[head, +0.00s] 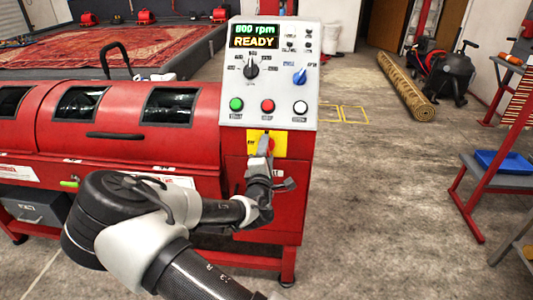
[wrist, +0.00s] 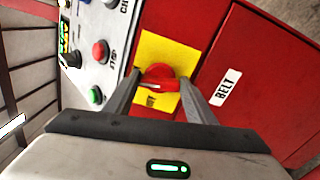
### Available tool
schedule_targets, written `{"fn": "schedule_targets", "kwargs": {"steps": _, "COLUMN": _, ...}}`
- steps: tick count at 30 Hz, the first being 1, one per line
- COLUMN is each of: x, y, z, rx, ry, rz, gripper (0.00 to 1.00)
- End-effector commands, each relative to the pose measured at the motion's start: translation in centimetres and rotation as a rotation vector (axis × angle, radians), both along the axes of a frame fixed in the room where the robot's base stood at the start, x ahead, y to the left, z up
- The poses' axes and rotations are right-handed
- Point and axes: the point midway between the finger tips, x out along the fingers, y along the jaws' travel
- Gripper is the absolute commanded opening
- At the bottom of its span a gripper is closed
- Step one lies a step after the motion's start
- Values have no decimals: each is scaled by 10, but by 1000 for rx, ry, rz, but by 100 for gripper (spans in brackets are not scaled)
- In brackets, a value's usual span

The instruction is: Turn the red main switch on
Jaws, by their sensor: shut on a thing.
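The red main switch (wrist: 158,73) sits on a yellow plate (wrist: 154,48) on the front of the red machine, below the control panel. The yellow plate also shows in the head view (head: 282,144), where my gripper largely covers the switch. My gripper (wrist: 160,83) is shut on the switch, one finger on either side of its red handle. The plate's lettering is partly covered, so I cannot read whether the switch stands at on or off.
The control panel (head: 267,84) above has green, red and white buttons and two selector knobs. Its display (head: 254,36) reads "000 rpm READY". A rolled rug (head: 407,87) lies on the floor behind.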

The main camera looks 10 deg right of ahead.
Motion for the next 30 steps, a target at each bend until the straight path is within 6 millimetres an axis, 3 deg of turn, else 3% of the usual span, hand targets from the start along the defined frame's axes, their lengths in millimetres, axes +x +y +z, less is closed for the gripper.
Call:
{"fn": "schedule_targets", "kwargs": {"steps": 12, "x": 0, "y": 1, "z": -2, "rx": 176, "ry": -54, "rz": 2, "gripper": 28}}
{"fn": "schedule_targets", "kwargs": {"steps": 29, "x": 0, "y": 1, "z": -1, "rx": 200, "ry": -63, "rz": 2, "gripper": 28}}
{"fn": "schedule_targets", "kwargs": {"steps": 30, "x": 0, "y": 1, "z": -1, "rx": 200, "ry": -63, "rz": 2, "gripper": 57}}
